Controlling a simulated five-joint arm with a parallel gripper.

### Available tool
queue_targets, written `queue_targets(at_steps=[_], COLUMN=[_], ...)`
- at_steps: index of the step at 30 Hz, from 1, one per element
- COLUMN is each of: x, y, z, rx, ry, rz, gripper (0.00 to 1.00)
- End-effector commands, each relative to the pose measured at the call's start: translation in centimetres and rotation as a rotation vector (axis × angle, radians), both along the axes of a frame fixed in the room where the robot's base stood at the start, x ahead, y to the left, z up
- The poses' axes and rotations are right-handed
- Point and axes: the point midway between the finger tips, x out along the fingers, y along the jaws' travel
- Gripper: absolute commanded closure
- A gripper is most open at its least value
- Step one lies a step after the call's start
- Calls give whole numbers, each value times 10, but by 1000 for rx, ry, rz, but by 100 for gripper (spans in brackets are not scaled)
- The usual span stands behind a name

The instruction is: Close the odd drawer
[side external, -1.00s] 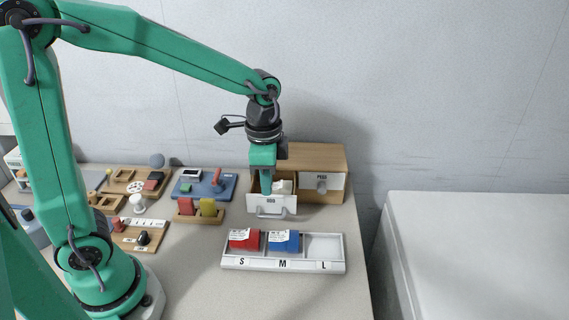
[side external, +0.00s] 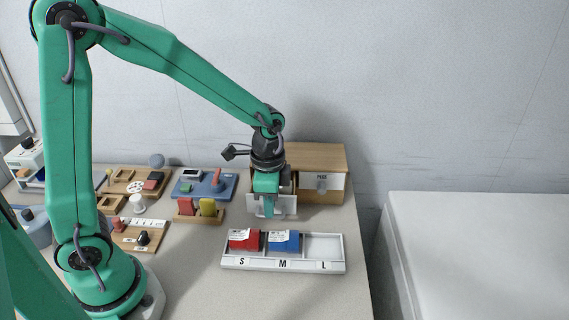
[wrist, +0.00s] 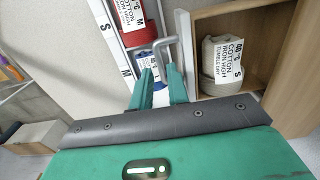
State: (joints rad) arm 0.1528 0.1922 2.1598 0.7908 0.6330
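The odd drawer (side external: 289,203) is the left drawer of the wooden cabinet (side external: 320,155). It stands pulled out, and its white front is partly hidden by my gripper (side external: 269,211) in the side view. In the wrist view its white front (wrist: 184,28) and grey handle (wrist: 165,42) show, with a rolled cloth (wrist: 222,60) labelled "COTTON" inside. In the wrist view my gripper (wrist: 160,73) points down at the handle, its two fingers apart with a gap around the handle's near end. Whether they touch the handle I cannot tell.
The right drawer (side external: 323,182), labelled "PEGS", is shut. A white S/M/L tray (side external: 325,252) with red (side external: 243,240) and blue (side external: 284,241) cloths lies in front. A wooden stand (side external: 200,215) with red and yellow pieces stands at left.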

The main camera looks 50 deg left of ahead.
Motion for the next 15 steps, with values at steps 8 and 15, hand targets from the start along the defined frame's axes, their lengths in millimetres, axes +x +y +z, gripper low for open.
queue_targets(at_steps=[8,15], x=[0,0], y=[0,0], z=[-17,-18], rx=[0,0], ry=[0,-1], rz=[0,0], gripper=[83,83])
